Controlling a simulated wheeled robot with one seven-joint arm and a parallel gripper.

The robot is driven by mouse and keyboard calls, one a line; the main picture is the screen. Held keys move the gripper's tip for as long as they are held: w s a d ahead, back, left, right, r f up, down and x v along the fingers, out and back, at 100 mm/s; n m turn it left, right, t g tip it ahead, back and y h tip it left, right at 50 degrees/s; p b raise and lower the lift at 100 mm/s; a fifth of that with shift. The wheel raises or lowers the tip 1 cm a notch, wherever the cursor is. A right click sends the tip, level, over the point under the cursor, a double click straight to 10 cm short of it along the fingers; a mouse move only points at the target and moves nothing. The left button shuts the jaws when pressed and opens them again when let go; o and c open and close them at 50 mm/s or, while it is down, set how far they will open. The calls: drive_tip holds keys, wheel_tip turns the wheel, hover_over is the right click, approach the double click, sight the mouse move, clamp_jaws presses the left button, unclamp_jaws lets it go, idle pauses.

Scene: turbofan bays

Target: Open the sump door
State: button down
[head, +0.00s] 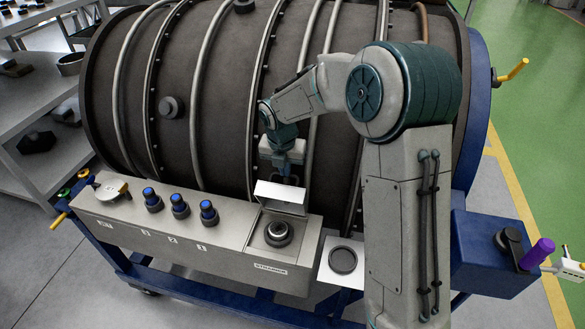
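A light metal flap (281,196), which looks like the sump door, stands tilted up on top of the grey box (215,249) at the end marked "STRAINER". Below it a square recess shows, with a round dark fitting (278,233) in it. My gripper (288,176) points down just above and behind the flap's upper edge. The flap hides the fingertips, so I cannot tell whether they touch it or whether they are open or shut.
Several blue-topped knobs (180,206) and a round gauge-like part (110,189) sit left on the box. A white plate with a dark ring (343,260) lies right of it. The large dark engine casing (225,100) rises close behind. Shelves (30,150) stand left.

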drive_tip(key=shift+r, duration=0.1)
idle(0.3)
